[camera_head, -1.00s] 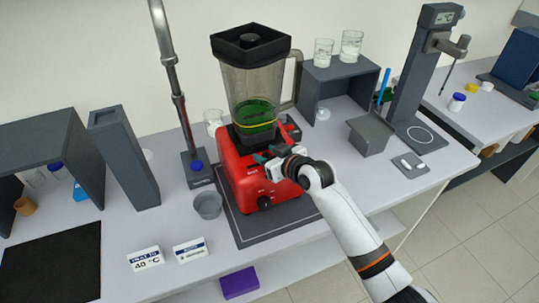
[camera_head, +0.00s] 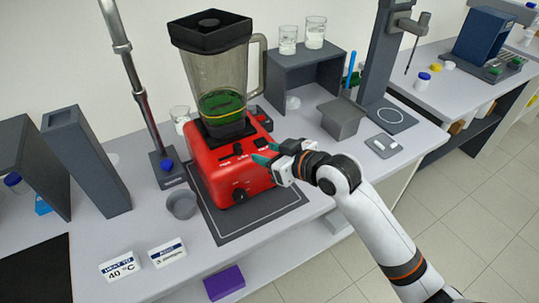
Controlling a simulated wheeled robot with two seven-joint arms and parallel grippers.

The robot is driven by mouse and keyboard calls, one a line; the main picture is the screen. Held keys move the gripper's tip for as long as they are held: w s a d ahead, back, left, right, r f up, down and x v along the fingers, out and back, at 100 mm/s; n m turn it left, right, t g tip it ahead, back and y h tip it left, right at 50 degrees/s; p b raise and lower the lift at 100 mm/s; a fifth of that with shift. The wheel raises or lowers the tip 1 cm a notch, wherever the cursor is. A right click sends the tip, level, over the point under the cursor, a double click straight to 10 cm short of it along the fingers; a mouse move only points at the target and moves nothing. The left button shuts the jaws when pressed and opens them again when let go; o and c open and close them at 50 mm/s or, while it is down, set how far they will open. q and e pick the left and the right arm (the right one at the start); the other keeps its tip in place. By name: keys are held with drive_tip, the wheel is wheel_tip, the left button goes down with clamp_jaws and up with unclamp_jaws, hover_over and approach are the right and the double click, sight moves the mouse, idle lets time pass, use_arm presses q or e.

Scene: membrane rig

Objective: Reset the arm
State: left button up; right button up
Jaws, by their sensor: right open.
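My right gripper (camera_head: 268,154) is open and empty, with its teal fingertips close to the front of the red blender base (camera_head: 220,168). I cannot tell whether a fingertip touches the base. My right arm (camera_head: 372,222) reaches in from the lower right. The blender jar (camera_head: 212,72) stands upright on the base with a dark lid and green contents near the bottom. My left gripper is not in view.
The blender stands on a dark mat (camera_head: 228,236). A small grey cup (camera_head: 181,204) and a stand with a metal pole (camera_head: 168,168) are to its left. A grey shelf (camera_head: 295,85) with glass beakers is behind. Two label cards (camera_head: 120,267) lie at the front.

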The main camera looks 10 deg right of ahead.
idle(0.4)
drive_tip(key=s+d+f+m+g+h, duration=0.25)
drive_tip(key=s+f, duration=0.35)
drive_tip(key=s, duration=0.4)
drive_tip(key=s+d+f+m+g+h, duration=0.1)
drive_tip(key=s+d+f+g+h, duration=0.2)
drive_tip(key=s+f, duration=0.45)
drive_tip(key=s+d+f+m+g+h, duration=0.1)
drive_tip(key=s+d+f+g+h, duration=0.3)
drive_tip(key=s, duration=0.7)
wheel_tip(320, 180, down, 27)
drive_tip(key=y+b, duration=0.2)
drive_tip(key=b, duration=0.1)
drive_tip(key=s+d+f+b, duration=0.1)
drive_tip(key=s+f, duration=0.8)
drive_tip(key=f, duration=0.1)
drive_tip(key=s+d+f+b, duration=0.1)
drive_tip(key=s+d+f, duration=0.1)
drive_tip(key=s+f, duration=0.6)
wheel_tip(320, 180, down, 3)
drive_tip(key=shift+s+d+r+g+b, duration=0.15)
drive_tip(key=shift+s+d+g+b, duration=0.1)
drive_tip(key=shift+s+g+b, duration=0.15)
drive_tip(key=shift+c, duration=0.3)
